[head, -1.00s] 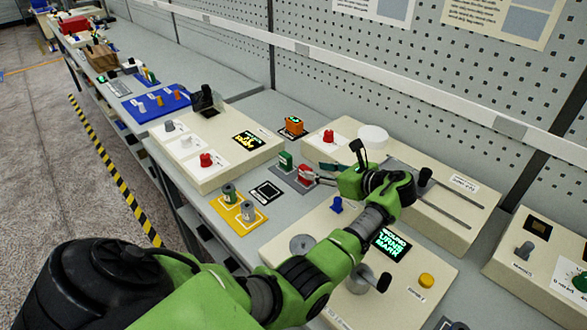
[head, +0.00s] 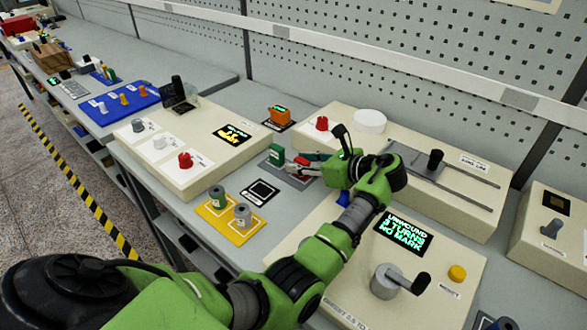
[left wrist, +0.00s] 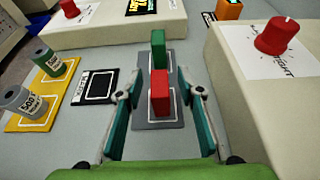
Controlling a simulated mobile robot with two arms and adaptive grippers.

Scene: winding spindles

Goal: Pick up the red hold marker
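The red hold marker (left wrist: 160,93) stands upright on a dark grey mat (left wrist: 158,124) with white outlines. A green marker (left wrist: 157,50) stands behind it on the same mat. My left gripper (left wrist: 163,85) is open, one teal-padded finger on each side of the red marker, with visible gaps. In the head view the red marker (head: 302,160) is partly covered by the left gripper (head: 305,164), and the green marker (head: 276,154) stands just left of it. My right gripper is in neither view.
A yellow mat (head: 226,222) with two spools and a black framed tile (head: 262,191) lie left of the grey mat. Beige consoles with knobs stand close on both sides. A crank console (head: 455,297) is in front. An orange display block (head: 279,116) stands behind.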

